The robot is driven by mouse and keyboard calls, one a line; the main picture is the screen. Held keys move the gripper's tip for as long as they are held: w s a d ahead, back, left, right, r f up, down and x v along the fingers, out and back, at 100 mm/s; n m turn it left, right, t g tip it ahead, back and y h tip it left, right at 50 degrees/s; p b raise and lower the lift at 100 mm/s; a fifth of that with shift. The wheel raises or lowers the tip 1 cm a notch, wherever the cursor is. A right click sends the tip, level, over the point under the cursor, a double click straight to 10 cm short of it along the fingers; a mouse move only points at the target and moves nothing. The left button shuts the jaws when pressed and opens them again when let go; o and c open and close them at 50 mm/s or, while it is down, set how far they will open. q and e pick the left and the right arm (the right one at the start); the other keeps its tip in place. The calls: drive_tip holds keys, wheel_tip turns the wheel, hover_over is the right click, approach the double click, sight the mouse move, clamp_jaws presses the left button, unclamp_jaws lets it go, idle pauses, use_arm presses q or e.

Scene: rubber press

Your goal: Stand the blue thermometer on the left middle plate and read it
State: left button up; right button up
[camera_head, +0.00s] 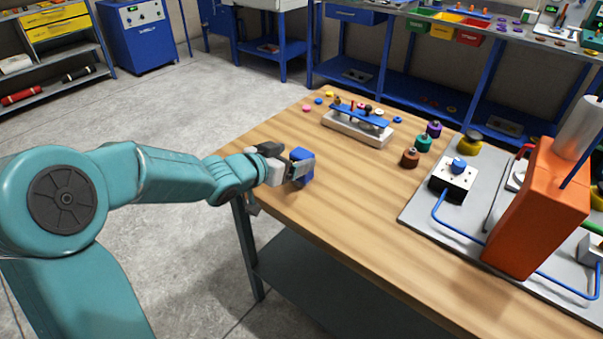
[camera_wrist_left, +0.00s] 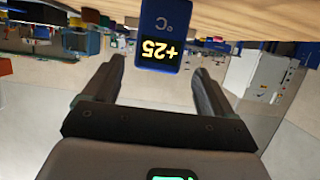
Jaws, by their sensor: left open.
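The blue thermometer (camera_head: 302,155) stands at the left edge of the wooden table, partly hidden by my left gripper (camera_head: 298,169). In the left wrist view the thermometer (camera_wrist_left: 160,25) appears upside down, its dark display reading +25 with a °C mark above it. The orange press (camera_head: 540,210) stands on a grey base at the right. I cannot tell which part is the left middle plate. My right gripper is not in view.
A white box with a blue knob (camera_head: 455,178) sits on the grey base (camera_head: 420,217). A rack with a blue bar (camera_head: 358,121) and several coloured weights, such as a green one (camera_head: 424,145), stand on the table (camera_head: 350,230). The table's front middle is clear.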

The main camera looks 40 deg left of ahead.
sight(299, 154)
use_arm(q)
drive_tip(key=x, duration=0.5)
drive_tip(key=shift+w+d, duration=0.2)
drive_tip(key=shift+w, duration=0.2)
drive_tip(key=shift+s+r, duration=0.1)
drive_tip(key=c, duration=1.4)
wheel_tip(299, 154, up, 20)
drive_tip(key=p, duration=1.2)
